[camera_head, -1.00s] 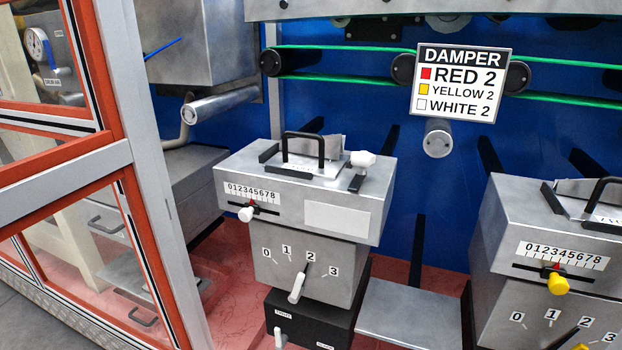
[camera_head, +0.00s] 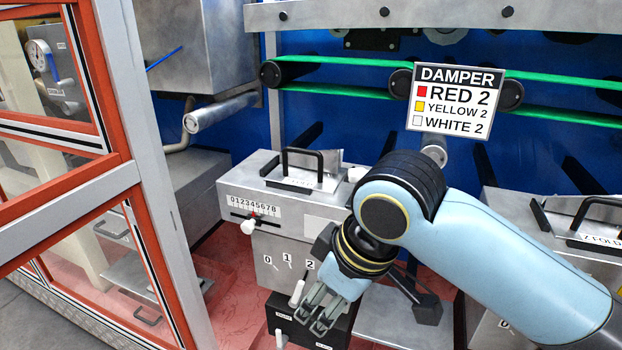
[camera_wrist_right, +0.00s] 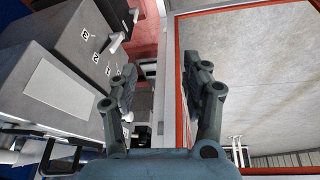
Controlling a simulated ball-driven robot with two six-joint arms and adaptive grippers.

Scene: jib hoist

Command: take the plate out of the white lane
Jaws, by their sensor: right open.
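The white lane's grey box (camera_head: 235,190) with white knobs stands left of centre in the head view. A flat plate (camera_head: 304,178) with a black arched handle (camera_head: 302,152) lies in the top of this box between dark side pieces. My right gripper (camera_head: 316,318) is open and empty, in front of the box's lower part, below the plate and apart from it. In the right wrist view my open fingers (camera_wrist_right: 162,72) show, with the grey box (camera_wrist_right: 45,85) to their left. My right arm hides the box's right side. My left gripper is out of view.
A DAMPER sign (camera_head: 455,102) hangs behind my arm. A second grey box with a handled plate (camera_head: 590,240) is at the right, partly hidden. A red-framed glazed door (camera_head: 120,95) stands at the left. A white knob (camera_head: 248,227) juts from the box's front.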

